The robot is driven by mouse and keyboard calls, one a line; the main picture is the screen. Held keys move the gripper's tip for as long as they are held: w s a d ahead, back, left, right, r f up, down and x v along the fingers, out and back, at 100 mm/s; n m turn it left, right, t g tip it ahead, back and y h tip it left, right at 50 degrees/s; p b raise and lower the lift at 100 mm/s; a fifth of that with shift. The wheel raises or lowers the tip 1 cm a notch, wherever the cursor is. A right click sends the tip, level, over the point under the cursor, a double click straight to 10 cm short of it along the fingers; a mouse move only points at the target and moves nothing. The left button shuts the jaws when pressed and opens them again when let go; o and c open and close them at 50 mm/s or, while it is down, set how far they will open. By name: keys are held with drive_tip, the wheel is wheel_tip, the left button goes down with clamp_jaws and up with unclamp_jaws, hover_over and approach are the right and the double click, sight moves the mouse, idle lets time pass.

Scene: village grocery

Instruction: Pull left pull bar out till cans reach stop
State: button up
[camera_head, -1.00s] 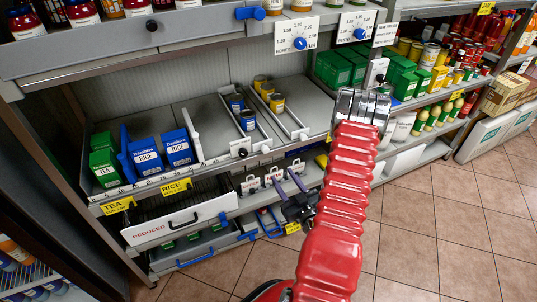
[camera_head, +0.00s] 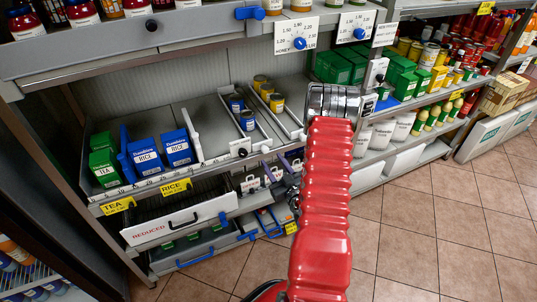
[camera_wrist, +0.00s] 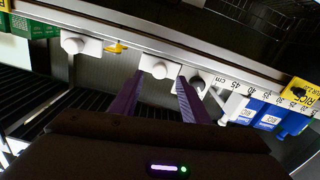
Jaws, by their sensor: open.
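Two can channels run back on the middle shelf. The left channel holds blue cans (camera_head: 247,121) and the right one cans with yellow labels (camera_head: 277,103). A pale pull bar end with a dark knob (camera_head: 242,153) is at the left channel's front. My gripper (camera_head: 292,168) is partly hidden by my red arm, just in front of and below the shelf edge. In the wrist view, its purple fingers (camera_wrist: 160,76) are apart, with a white block with a round knob (camera_wrist: 158,66) beyond the gap. A dark round knob (camera_wrist: 200,83) is beside the right finger. Contact cannot be told.
Blue rice boxes (camera_head: 178,148) and green tea boxes (camera_head: 104,165) stand left of the channels. A white REDUCED drawer (camera_head: 180,222) and blue handles are below. Green boxes (camera_head: 335,68) stand to the right. The tiled floor (camera_head: 430,220) is clear.

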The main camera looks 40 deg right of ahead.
sight(266, 152)
drive_tip(key=shift+x, duration=2.65)
drive_tip(key=shift+c, duration=0.2)
clamp_jaws()
drive_tip(key=shift+s+d, duration=0.1)
drive_tip(key=shift+d, duration=0.05)
